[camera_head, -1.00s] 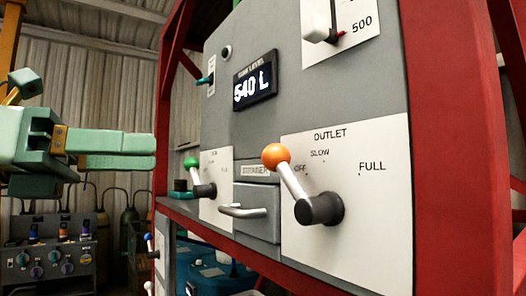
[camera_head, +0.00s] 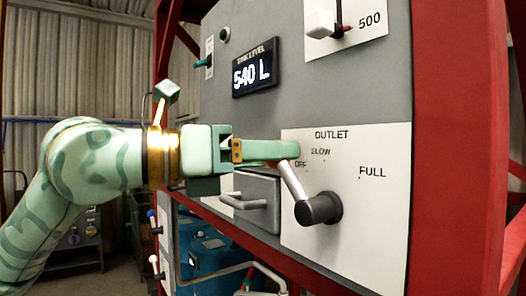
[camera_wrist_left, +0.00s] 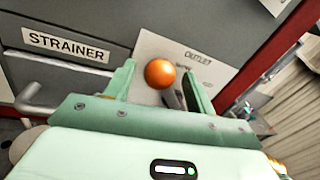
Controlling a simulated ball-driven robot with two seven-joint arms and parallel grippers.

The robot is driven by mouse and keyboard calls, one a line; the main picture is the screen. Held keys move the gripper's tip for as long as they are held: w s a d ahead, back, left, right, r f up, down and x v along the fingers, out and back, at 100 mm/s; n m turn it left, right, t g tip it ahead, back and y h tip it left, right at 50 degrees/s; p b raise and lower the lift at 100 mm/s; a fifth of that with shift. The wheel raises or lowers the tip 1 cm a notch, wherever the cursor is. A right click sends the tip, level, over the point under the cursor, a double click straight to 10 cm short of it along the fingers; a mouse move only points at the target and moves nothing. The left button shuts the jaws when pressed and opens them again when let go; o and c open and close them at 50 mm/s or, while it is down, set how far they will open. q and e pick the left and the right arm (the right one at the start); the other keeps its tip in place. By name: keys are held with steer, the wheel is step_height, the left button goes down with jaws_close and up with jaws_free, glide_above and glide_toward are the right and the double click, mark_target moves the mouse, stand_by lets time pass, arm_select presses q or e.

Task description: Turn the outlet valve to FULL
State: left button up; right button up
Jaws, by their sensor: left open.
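The outlet valve is a dark hub (camera_head: 319,208) with a grey lever (camera_head: 292,181) on a white plate (camera_head: 385,215) marked OFF, SLOW and FULL. The lever leans up and left, near the OFF mark. My left gripper (camera_head: 285,150) reaches in from the left and hides the lever's orange knob in the head view. In the left wrist view the orange knob (camera_wrist_left: 160,73) sits between the two spread fingers of my left gripper (camera_wrist_left: 158,82), with gaps visible on both sides. My right gripper is not in view.
A drawer with a bar handle (camera_head: 243,202), labelled STRAINER in the wrist view (camera_wrist_left: 66,46), lies left of the valve plate. A display (camera_head: 254,75) reads 540 L. A white-knobbed slider (camera_head: 320,22) is above. Red frame posts (camera_head: 460,150) border the panel.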

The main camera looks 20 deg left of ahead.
arm_select(q)
jaws_close()
